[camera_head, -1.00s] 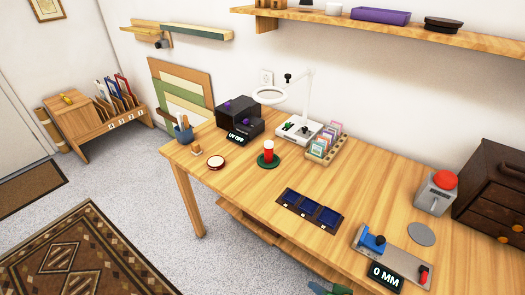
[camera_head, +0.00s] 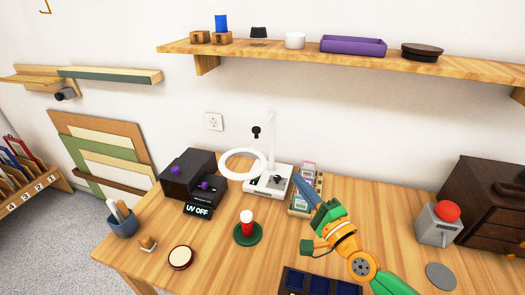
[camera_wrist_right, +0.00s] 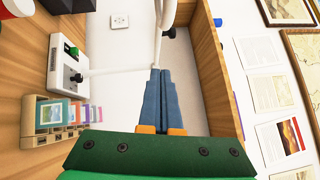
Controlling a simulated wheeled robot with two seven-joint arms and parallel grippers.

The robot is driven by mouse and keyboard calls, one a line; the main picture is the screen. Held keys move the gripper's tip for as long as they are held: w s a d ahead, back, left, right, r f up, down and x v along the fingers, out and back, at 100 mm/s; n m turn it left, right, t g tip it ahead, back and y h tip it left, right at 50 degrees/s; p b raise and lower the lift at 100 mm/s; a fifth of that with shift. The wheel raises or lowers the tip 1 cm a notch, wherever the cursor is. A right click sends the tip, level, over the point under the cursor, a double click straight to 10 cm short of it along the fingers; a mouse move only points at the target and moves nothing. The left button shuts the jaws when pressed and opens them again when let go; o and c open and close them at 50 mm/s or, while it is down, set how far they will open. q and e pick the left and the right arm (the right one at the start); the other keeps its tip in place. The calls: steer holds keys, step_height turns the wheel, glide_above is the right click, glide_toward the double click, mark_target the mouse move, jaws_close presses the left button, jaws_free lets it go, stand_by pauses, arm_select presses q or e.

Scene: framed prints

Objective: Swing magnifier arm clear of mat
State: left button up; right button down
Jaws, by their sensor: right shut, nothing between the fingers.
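The magnifier has a white ring head (camera_head: 245,164), a thin white arm (camera_head: 272,135) with a black knob, and a white base (camera_head: 268,181) at the back of the table. The ring hangs left of the base, beside the black UV box. My right gripper (camera_head: 299,181) is shut and empty, in front of the card rack and right of the base, apparently apart from the magnifier. In the right wrist view, its blue fingers (camera_wrist_right: 159,73) point toward the white arm (camera_wrist_right: 158,28). I cannot tell which item is the mat. My left gripper is out of view.
A black UV box (camera_head: 188,172) stands left of the magnifier. A red-and-white cylinder stands on a green disc (camera_head: 247,240) in front. The card rack (camera_head: 301,205) is close by my right gripper. A wooden shelf (camera_head: 350,60) runs above. Dark blue panels (camera_head: 320,284) lie in front.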

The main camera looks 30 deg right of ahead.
steer(key=p, duration=0.2)
glide_toward(259, 132)
step_height(259, 132, down, 3)
steer(key=w+d, duration=0.2)
steer(key=d, duration=0.1)
steer(key=w+a, duration=0.1)
steer(key=w+a+p, duration=0.2)
steer(key=shift+w+r, duration=0.25)
steer(key=shift+r, duration=0.05)
